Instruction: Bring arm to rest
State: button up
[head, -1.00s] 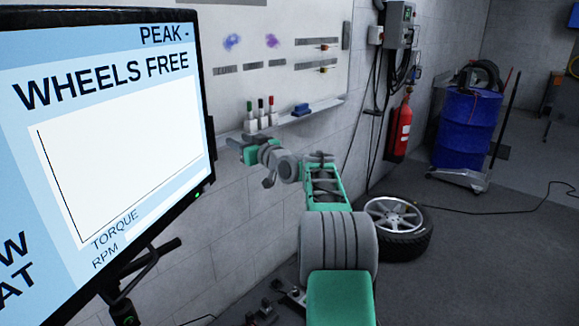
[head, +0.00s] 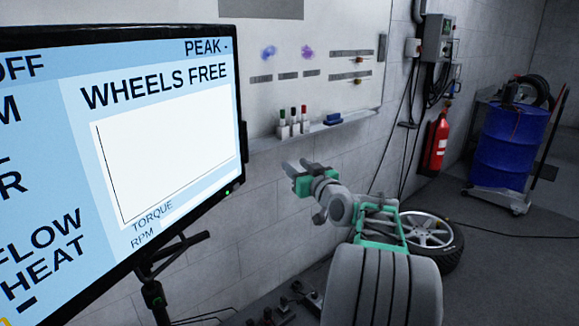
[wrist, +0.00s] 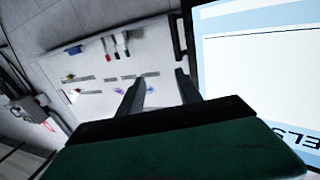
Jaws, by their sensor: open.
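My gripper (head: 296,166) is at the end of my grey and green arm, in front of the wall below the whiteboard's tray in the head view. Its two fingers are apart with nothing between them. In the wrist view, my gripper (wrist: 160,88) shows two dark fingers spread open toward the whiteboard (wrist: 105,70). My arm reaches forward and left from the lower right of the head view, bent at the elbow.
A large monitor (head: 165,130) reading "WHEELS FREE" stands close on the left. Markers (head: 294,122) and a blue eraser (head: 332,119) sit on the whiteboard tray (head: 350,122).

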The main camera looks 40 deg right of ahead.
dwell(0.3)
jog(key=s+f+m+g+y, duration=0.1)
jog(key=s+f+m+g, duration=0.2)
jog(key=f, duration=0.6)
jog(key=s+f+g, duration=0.3)
jog(key=f+g, duration=0.1)
jog(key=f, duration=0.6)
jog(key=s+a+f+m+g, duration=0.1)
jog(key=s+a+f+g, duration=0.15)
jog(key=s, duration=0.25)
jog(key=s+a+f+m+g+y, duration=0.1)
jog(key=s+a+f+g, duration=0.1)
jog(key=s+f, duration=0.25)
jog(key=s+a+f+m+g, duration=0.1)
jog(key=s+a+f+g, duration=0.15)
jog(key=s, duration=0.25)
jog(key=s+a+r+n+g+p, duration=0.2)
jog(key=s+a+r+g, duration=0.1)
jog(key=s+a, duration=0.8)
jog(key=w+a+r+n+t+p, duration=0.1)
jog(key=w+a+r+n, duration=0.2)
jog(key=a, duration=0.5)
jog(key=w+a+r+n+t+p, duration=0.1)
jog(key=w+a+r+n, duration=0.2)
jog(key=a+r, duration=0.2)
jog(key=a, duration=0.3)
jog(key=shift+w+r+y, duration=0.25)
jog(key=shift+w+y, duration=0.1)
jog(key=shift+y, duration=0.05)
